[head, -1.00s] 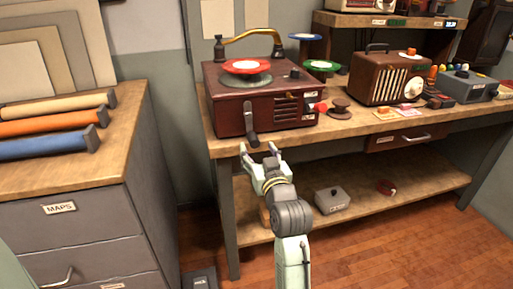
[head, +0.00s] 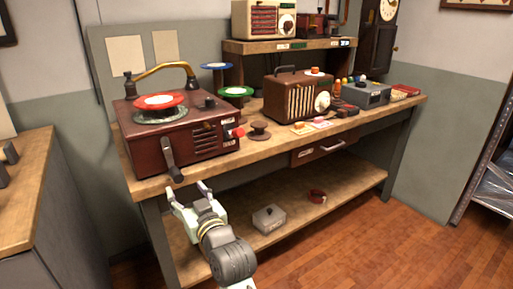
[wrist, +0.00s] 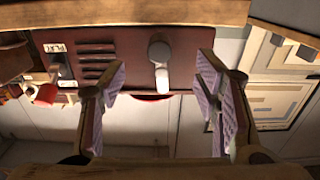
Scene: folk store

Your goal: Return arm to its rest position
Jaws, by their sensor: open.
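My gripper (head: 188,192) is open and empty in the head view. It is in front of the workbench (head: 160,187), near its left front edge and just below the red record player (head: 190,143). The record player has a dark crank handle (head: 172,160) on its front, a red disc on top and a brass arm. In the wrist view, the two fingers (wrist: 160,90) stand wide apart with nothing between them touching either. The crank handle (wrist: 160,62) shows beyond them, between the fingertips.
The lower shelf (head: 290,225) holds a small grey box (head: 269,219) and a red roll (head: 317,196). A cabinet (head: 40,165) stands at left.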

